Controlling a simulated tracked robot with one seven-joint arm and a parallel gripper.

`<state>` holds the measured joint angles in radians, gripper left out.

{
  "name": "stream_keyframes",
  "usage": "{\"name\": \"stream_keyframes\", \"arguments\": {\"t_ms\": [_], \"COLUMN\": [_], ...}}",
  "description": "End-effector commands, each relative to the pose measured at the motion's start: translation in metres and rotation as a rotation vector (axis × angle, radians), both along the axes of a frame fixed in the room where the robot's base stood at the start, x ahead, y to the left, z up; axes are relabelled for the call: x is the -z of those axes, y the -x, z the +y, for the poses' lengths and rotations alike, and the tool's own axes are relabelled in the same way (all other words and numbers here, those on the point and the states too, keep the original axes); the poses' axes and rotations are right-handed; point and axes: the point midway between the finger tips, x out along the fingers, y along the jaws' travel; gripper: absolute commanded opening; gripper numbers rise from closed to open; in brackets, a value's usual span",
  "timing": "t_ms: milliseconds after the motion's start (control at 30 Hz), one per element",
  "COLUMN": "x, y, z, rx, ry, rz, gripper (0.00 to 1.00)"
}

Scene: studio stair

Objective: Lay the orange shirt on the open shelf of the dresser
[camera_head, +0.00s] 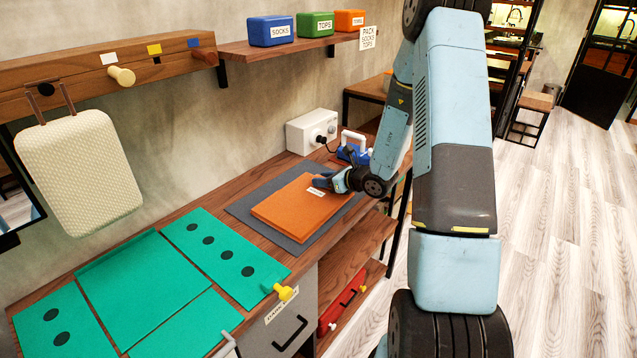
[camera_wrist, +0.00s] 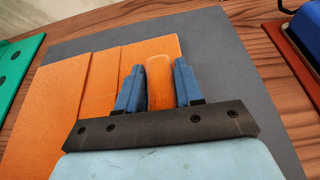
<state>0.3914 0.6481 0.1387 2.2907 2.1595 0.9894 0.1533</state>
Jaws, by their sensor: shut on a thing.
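The orange shirt (camera_head: 292,212) lies as a flat folded rectangle on a grey mat (camera_head: 243,207) on the dresser's wooden top. In the wrist view, fold lines cross the shirt (camera_wrist: 95,90). My gripper (camera_head: 326,182) is at the shirt's far right part, low over the mat. In the wrist view, the blue fingers of my gripper (camera_wrist: 159,78) are shut on a raised orange strip of the shirt between them. A small white label shows on the shirt near the fingers. The dresser's open shelf (camera_head: 357,238) is below the top, at the right; it looks bare.
A blue iron (camera_head: 352,154) and a white box (camera_head: 312,131) stand behind the mat. A green folding board (camera_head: 140,275) covers the left top. A red case (camera_head: 340,303) sits low. A grey drawer front (camera_head: 285,325) is beside it.

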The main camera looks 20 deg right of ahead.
Motion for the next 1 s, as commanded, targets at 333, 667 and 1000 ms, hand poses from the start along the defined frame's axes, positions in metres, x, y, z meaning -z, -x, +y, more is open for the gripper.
{"name": "stream_keyframes", "arguments": {"t_ms": [333,667,1000], "x": [0.006,0.006,-0.003], "y": [0.0,0.0,0.015], "z": [0.0,0.001,-0.011], "rx": [-0.001,-0.001,0.001], "ry": [0.002,0.001,0.002], "rz": [0.0,0.0,-0.002], "gripper": [0.43,0.61,0.61]}}
